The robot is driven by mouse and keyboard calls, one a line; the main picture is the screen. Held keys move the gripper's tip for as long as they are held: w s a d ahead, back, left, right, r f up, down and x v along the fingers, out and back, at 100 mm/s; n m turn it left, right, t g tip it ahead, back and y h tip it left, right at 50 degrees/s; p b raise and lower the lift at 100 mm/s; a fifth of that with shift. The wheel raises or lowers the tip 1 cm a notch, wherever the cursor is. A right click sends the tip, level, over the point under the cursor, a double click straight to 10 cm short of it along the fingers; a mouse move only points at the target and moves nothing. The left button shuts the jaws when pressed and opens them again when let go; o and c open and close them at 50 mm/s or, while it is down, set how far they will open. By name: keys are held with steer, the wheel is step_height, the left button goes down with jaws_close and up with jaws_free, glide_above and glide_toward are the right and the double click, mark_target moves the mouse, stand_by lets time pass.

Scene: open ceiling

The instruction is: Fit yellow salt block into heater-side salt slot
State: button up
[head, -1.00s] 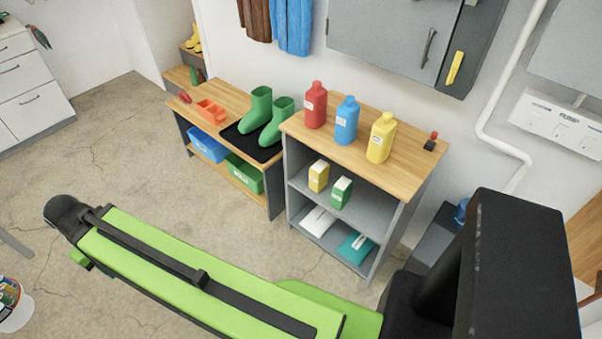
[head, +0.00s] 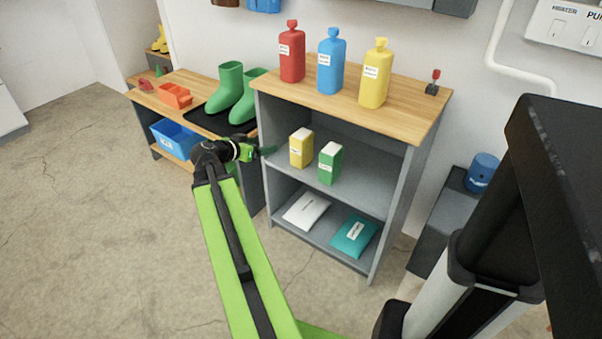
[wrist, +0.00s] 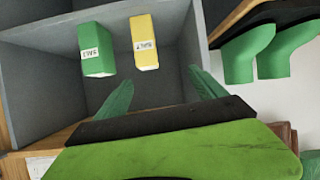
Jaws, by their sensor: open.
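The yellow salt block (head: 301,150) stands upright on the middle shelf of the grey shelf unit, left of a green block (head: 330,163). In the wrist view the yellow block (wrist: 145,42) has a white "SALT" label and stands to the right of the green block (wrist: 97,52). My gripper (head: 268,151) is at the left side of the shelf unit in the head view. In the wrist view my gripper (wrist: 160,76) has its two green fingers spread, with nothing between them, and the yellow block lies beyond them. I cannot make out a salt slot.
Red (head: 292,55), blue (head: 331,65) and yellow bottles (head: 375,78) stand on the unit's wooden top. White (head: 305,210) and teal packs (head: 354,237) lie on the lower shelf. Green boots (head: 229,90) stand on the bench at left. The floor at left is clear.

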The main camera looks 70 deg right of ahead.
steer(key=s+d+f+m+h+b, duration=0.1)
steer(key=s+d, duration=0.2)
steer(key=b, duration=0.4)
glide_toward(302, 137)
steer(key=shift+g, duration=0.3)
steer(key=d+f, duration=0.1)
steer(key=d, duration=0.1)
steer(key=d+f, duration=0.1)
steer(key=d, duration=0.1)
steer(key=w+d+f, duration=0.1)
steer(key=d, duration=0.1)
steer(key=shift+d, duration=0.1)
steer(key=shift+s+d, duration=0.15)
steer(key=shift+d, duration=0.2)
steer(key=x, duration=0.1)
steer(key=b+x, duration=0.1)
steer(key=x, duration=0.1)
steer(key=b+x, duration=0.1)
steer(key=x, duration=0.1)
steer(key=shift+s+f, duration=0.3)
steer(key=shift+f, duration=0.05)
steer(key=shift+a+r, duration=0.1)
jaws_close()
